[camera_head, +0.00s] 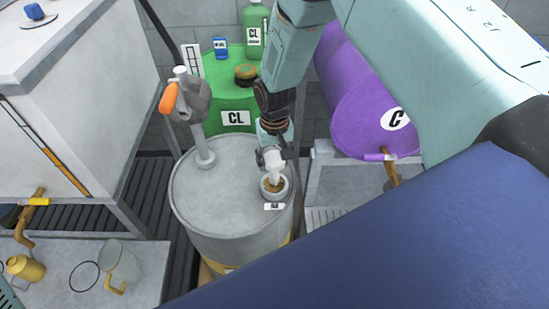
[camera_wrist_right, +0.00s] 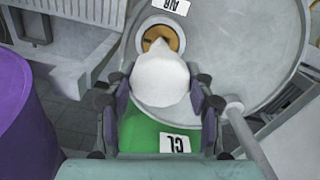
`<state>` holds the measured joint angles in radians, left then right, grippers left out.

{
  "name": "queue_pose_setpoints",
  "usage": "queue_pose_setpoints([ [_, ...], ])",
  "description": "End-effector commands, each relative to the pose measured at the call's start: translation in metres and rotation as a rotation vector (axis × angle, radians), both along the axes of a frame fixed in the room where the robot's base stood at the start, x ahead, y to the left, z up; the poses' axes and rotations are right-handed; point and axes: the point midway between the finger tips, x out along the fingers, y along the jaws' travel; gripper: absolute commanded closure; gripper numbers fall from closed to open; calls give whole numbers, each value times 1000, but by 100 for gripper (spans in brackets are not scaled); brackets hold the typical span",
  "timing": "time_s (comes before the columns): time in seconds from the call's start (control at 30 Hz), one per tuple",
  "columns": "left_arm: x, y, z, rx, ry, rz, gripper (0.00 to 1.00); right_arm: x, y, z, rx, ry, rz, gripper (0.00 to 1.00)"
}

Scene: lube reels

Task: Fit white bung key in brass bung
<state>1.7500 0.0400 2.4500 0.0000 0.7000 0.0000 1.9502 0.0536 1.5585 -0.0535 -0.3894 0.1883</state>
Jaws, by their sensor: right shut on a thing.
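My right gripper (camera_head: 272,150) reaches down over the top of a grey drum (camera_head: 220,190). It is shut on the white bung key (camera_head: 275,170), which points down at the brass bung (camera_head: 274,186). The bung sits in a pale round collar near the drum's right rim. In the right wrist view the white key (camera_wrist_right: 160,78) is between the two fingers (camera_wrist_right: 160,105), and its lower end overlaps the brass bung (camera_wrist_right: 163,38). I cannot tell whether the key's tip is seated in the bung or just above it. My left gripper is not in view.
A hand pump with an orange handle (camera_head: 169,98) stands on the drum's left side. A green drum (camera_head: 215,90) with bottles stands behind, and a purple drum (camera_head: 352,85) lies to the right. A white cabinet (camera_head: 75,90) is at left. Much of the drum top is clear.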

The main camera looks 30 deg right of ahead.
Motion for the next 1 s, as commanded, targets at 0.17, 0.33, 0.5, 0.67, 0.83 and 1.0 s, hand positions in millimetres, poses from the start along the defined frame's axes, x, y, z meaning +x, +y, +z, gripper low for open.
queue_pose_setpoints([
  [0.17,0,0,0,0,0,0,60,0,0,0,0,0,0,81],
  [0.33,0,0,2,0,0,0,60,0,0,0,0,0,0,81],
  [0.5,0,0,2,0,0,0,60,0,0,0,0,0,0,81],
  [0.67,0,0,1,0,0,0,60,0,0,-1,0,0,0,81],
  [0.83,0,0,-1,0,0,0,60,0,0,-4,0,0,0,81],
  [1.0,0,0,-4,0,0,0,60,0,0,-8,0,0,0,81],
])
